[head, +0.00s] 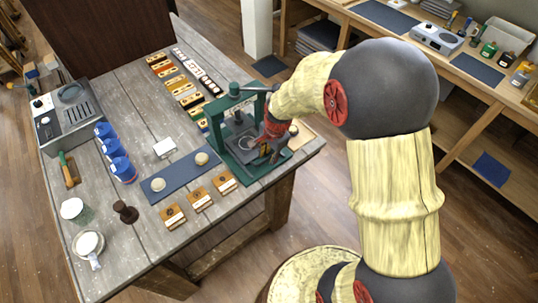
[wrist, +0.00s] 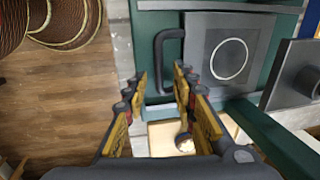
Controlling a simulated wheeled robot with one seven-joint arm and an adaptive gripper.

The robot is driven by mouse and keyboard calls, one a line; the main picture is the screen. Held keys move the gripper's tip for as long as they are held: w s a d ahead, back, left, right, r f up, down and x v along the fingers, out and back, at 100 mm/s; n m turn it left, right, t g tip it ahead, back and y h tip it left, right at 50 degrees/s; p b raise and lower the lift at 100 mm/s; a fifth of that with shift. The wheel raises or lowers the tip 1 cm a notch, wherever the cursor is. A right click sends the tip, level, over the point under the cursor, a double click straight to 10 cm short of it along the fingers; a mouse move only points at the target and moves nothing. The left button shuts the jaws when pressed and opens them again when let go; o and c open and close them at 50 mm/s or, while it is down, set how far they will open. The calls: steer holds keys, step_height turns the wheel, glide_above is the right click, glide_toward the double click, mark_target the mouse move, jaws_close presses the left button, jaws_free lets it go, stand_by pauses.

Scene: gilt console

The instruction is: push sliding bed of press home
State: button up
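The press (head: 216,128) has a green frame and stands at the near right corner of the grey wooden table. Its sliding bed (wrist: 205,75) is a dark grey plate with a white ring, lying on the green base in the wrist view. A dark bar handle (wrist: 160,50) sticks out from the bed's left edge there. In the head view my gripper (head: 266,152) is at the press's front right, partly hiding the bed.
A dark plate with a round boss (wrist: 296,75) stands right of the bed. A blue mat (head: 180,175) with two pale round pieces and several wooden blocks (head: 200,200) lie left of the press. Blue cups (head: 120,168) stand farther left. A pale wooden piece (wrist: 165,138) lies below the fingers.

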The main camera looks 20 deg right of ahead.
steer(key=shift+c, duration=1)
jaws_close()
steer(key=shift+s+f, duration=0.15)
steer(key=shift+s, duration=0.05)
